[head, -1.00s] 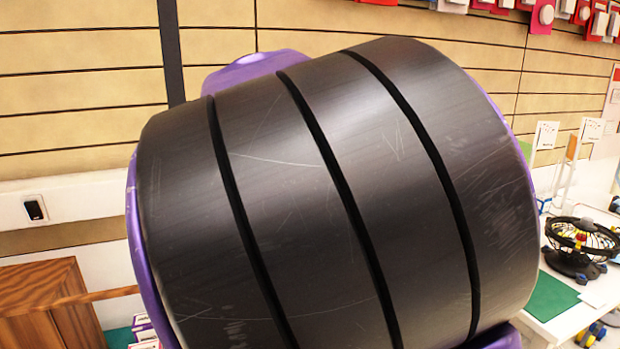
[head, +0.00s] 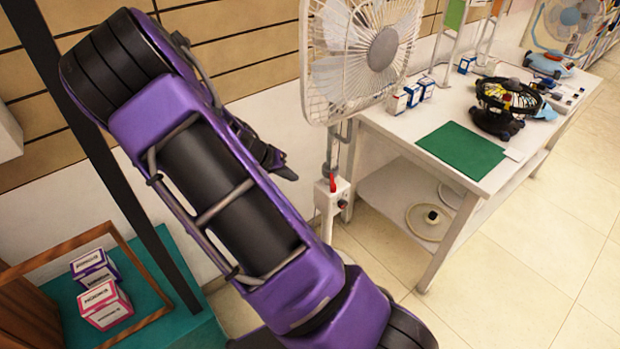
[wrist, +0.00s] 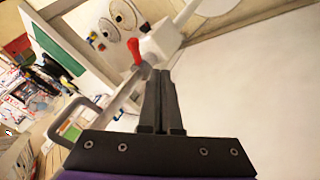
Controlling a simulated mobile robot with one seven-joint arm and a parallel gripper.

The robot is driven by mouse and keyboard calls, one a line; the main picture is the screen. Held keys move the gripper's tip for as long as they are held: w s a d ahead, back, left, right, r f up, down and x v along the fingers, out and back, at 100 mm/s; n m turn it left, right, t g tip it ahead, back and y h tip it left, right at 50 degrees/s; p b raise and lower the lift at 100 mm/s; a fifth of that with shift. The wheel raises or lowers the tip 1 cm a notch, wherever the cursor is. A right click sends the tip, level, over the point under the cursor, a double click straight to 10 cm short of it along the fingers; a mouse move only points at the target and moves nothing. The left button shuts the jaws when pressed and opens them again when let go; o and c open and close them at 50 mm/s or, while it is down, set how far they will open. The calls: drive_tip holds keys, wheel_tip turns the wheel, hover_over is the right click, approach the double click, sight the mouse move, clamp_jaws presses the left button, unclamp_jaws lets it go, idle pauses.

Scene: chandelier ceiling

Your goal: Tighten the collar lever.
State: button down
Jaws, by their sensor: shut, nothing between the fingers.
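A white standing fan (head: 362,48) stands beside the table in the head view. Below its head is a grey collar (head: 331,170) on the post. A red lever (head: 333,183) sticks up there, against a white box (head: 330,199). In the wrist view the red lever (wrist: 134,50) shows just beyond and left of the fingertips, beside the white box (wrist: 165,42). My gripper (wrist: 160,76) is shut and empty, apart from the lever. In the head view its dark fingers (head: 283,168) show partly behind my purple arm, left of the lever.
A white table (head: 395,132) with a green mat (head: 462,151), a small black fan (head: 505,105) and boxes stands right of the fan. A wooden frame (head: 150,262) and two small boxes are at lower left. The tiled floor at right is clear.

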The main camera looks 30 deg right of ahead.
sight(333, 183)
drive_tip(key=shift+s+d+f, duration=0.1)
drive_tip(key=shift+s, duration=0.1)
drive_tip(key=d+f, duration=0.8)
drive_tip(key=d, duration=0.1)
drive_tip(key=shift+s+d, duration=0.25)
drive_tip(key=shift+s, duration=0.1)
idle(0.4)
